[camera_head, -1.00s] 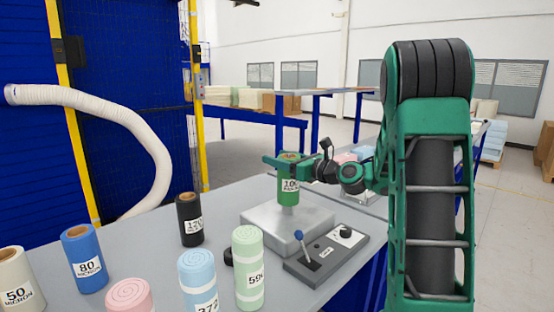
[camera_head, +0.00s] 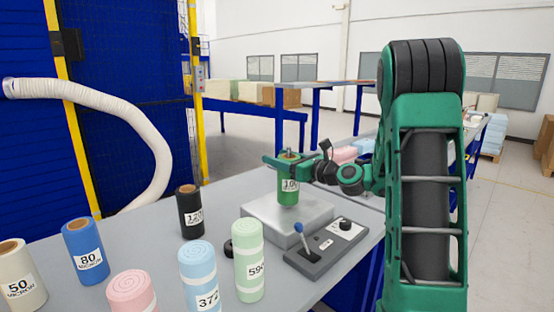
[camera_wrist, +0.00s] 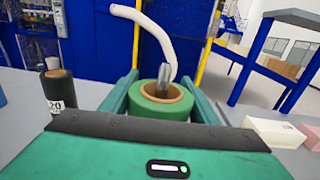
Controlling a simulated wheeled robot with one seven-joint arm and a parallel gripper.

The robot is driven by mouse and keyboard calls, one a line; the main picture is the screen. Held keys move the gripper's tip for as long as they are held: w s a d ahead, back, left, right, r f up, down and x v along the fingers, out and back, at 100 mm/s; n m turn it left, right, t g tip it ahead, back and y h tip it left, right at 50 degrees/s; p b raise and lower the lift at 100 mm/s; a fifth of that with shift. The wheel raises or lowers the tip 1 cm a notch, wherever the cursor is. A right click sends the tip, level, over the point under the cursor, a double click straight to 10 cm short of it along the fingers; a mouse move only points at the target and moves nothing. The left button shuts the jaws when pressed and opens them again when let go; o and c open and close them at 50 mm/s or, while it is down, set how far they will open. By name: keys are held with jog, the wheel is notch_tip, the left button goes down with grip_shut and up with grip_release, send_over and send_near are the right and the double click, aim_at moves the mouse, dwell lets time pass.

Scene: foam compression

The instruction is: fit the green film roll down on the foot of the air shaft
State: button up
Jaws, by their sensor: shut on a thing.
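The green film roll (camera_head: 288,191), labelled 100, is upright between the jaws of my gripper (camera_head: 287,161), above the grey metal block (camera_head: 262,213). In the wrist view my jaws are shut on both sides of the green roll (camera_wrist: 158,112). The metal air shaft (camera_wrist: 163,77) stands up through the roll's cardboard core, so the roll is around the shaft. The shaft's tip shows just above the roll in the head view. The foot of the shaft is hidden by the roll. I cannot tell whether the roll's lower end touches the block.
A control box (camera_head: 327,247) with a blue-knobbed lever stands right in front of the block. A black roll (camera_head: 189,213), a blue roll (camera_head: 84,252), a white roll (camera_head: 20,276) and pink, light blue and light green foam rolls (camera_head: 248,262) stand to the left and front.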

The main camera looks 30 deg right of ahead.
aim_at(297, 158)
jog(key=shift+f, duration=0.8)
dwell(0.4)
jog(key=o, duration=1.9)
jog(key=shift+s+d+r, duration=0.4)
jog(key=shift+s+r, duration=0.1)
jog(key=shift+s, duration=0.6)
jog(key=shift+s+d+r, duration=0.4)
jog(key=shift+s+r, duration=0.1)
jog(key=shift+s, duration=0.6)
jog(key=shift+s+d+r, duration=0.4)
jog(key=shift+s+r, duration=0.1)
jog(key=shift+s, duration=0.6)
jog(key=shift+s, duration=0.1)
